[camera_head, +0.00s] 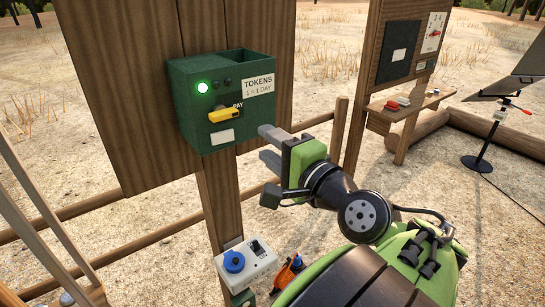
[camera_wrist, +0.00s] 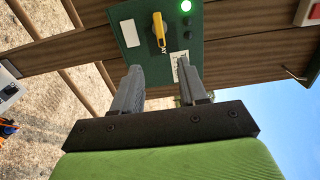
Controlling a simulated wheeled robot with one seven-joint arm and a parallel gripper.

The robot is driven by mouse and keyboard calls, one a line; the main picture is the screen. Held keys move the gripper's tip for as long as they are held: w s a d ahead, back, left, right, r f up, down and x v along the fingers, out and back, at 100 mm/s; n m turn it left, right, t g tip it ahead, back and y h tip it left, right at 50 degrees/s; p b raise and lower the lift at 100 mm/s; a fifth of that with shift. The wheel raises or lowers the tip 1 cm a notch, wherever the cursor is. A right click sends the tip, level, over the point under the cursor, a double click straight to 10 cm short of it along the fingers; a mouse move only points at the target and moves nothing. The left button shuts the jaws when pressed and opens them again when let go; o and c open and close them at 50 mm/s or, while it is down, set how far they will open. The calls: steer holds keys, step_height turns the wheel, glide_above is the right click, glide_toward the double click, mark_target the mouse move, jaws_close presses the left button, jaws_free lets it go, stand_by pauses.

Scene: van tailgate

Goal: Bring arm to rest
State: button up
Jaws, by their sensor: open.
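My gripper (camera_head: 268,146) is open and empty, held just to the right of and in front of the green token box (camera_head: 212,138) in the head view. I see no contact between fingers and box.
A white box with a blue knob (camera_head: 235,262) sits low on the post, with an orange item (camera_head: 288,273) beside it. Wooden rails run behind my arm. A second board with a shelf (camera_head: 408,105) and a black stand (camera_head: 481,160) are at the right.

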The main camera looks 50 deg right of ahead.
steer(key=shift+s+a, duration=0.1)
steer(key=shift+s, duration=0.2)
steer(key=w+a+f+n+g+y, duration=0.2)
steer(key=a+f+n+g+y, duration=0.2)
steer(key=a+f+n, duration=0.4)
steer(key=w+a+f+n+g+y, duration=0.35)
steer(key=a+n, duration=0.25)
steer(key=a, duration=0.4)
steer(key=s+a+f+n+g+h, duration=0.2)
steer(key=s+a+f+n+g, duration=0.2)
steer(key=s+n, duration=0.3)
steer(key=shift+s+f, duration=0.65)
steer(key=shift+s, duration=0.5)
